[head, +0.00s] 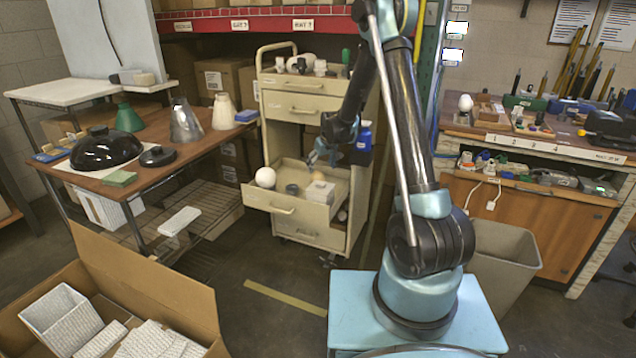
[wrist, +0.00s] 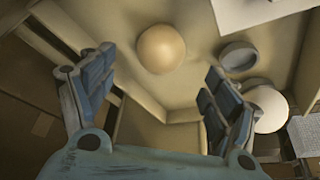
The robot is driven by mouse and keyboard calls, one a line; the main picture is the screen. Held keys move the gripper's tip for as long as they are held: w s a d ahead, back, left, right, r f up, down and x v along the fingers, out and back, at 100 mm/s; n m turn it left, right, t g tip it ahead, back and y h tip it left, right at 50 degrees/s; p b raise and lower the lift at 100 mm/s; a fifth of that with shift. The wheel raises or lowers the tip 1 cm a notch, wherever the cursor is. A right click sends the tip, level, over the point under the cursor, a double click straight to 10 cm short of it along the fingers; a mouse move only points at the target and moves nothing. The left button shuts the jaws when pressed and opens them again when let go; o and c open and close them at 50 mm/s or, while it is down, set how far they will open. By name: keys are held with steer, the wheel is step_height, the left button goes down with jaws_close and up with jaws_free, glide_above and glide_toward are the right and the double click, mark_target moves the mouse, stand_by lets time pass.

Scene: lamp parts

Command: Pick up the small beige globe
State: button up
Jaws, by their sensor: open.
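The small beige globe (wrist: 161,49) lies in the open drawer, near the top centre of the wrist view. In the head view it (head: 318,176) shows as a small round top behind a white box. My gripper (head: 320,157) is over the back part of the open drawer. In the wrist view my gripper (wrist: 160,75) has its two fingers spread wide, with nothing between the pads. The globe appears beyond the fingertips, roughly centred between them and apart from both.
In the drawer (head: 270,202), a larger white globe (head: 265,177), a dark grey ring (head: 292,189) and the white box (head: 320,193) lie near the beige globe. The cabinet's upper drawer (head: 290,105) stands above and behind. A workbench (head: 185,140) stands to the left.

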steer(key=shift+x, duration=5.2)
steer(key=shift+s+f, duration=0.1)
steer(key=shift+s, duration=0.05)
steer(key=c, duration=1.1)
